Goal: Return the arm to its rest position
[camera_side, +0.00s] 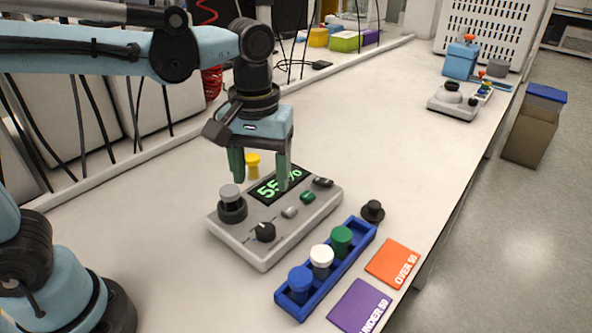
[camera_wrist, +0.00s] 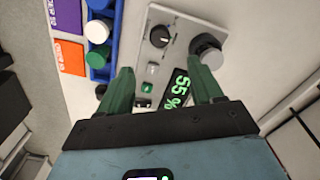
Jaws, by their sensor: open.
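My gripper (camera_side: 261,168) is open and empty, pointing down above the far part of a grey reactor box (camera_side: 262,263). Its green fingers also show in the wrist view (camera_wrist: 160,88), apart on either side of the box's display. The display (camera_wrist: 176,89) reads 55 %. The box has a grey-topped cylinder on a black base (camera_side: 231,203) at its left, a black knob (camera_side: 264,232), and grey and green buttons. My arm reaches in from the left in the side view.
A blue rack (camera_side: 328,268) holds blue, white and green vials. An orange "OVER 50" card (camera_side: 394,263) and a purple "UNDER 50" card (camera_side: 360,307) lie beside it. A yellow piece (camera_side: 252,167) stands behind the box; a black cap (camera_side: 372,211) sits right.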

